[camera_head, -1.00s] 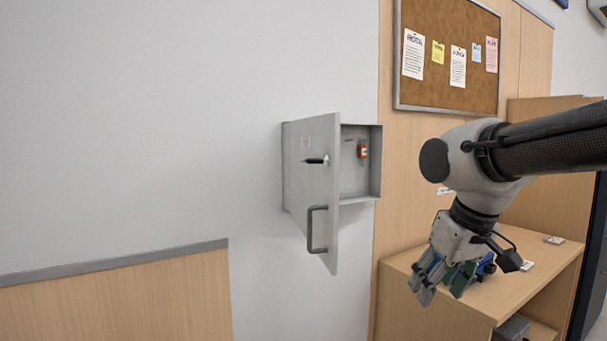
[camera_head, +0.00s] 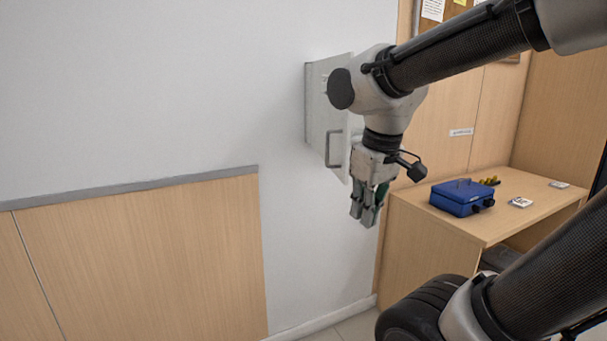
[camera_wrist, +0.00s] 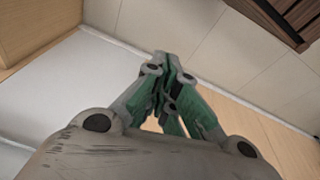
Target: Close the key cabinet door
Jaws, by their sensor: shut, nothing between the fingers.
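The grey key cabinet hangs on the white wall, mostly behind my arm in the head view. Its door (camera_head: 318,108) stands ajar, with a grey bar handle (camera_head: 334,149) low on its face. The cabinet's inside is hidden. My gripper (camera_head: 364,217) points down, just right of and below the handle in the picture. It is shut and empty. Whether it touches the door is unclear. In the wrist view the green-sided fingers (camera_wrist: 168,75) meet at their tips, and neither cabinet nor door shows.
A wooden counter (camera_head: 480,233) stands at the right with a blue box (camera_head: 461,197), a yellow item (camera_head: 489,181) and small cards on it. A wood panel (camera_head: 140,260) covers the lower wall at left. The floor below my gripper is clear.

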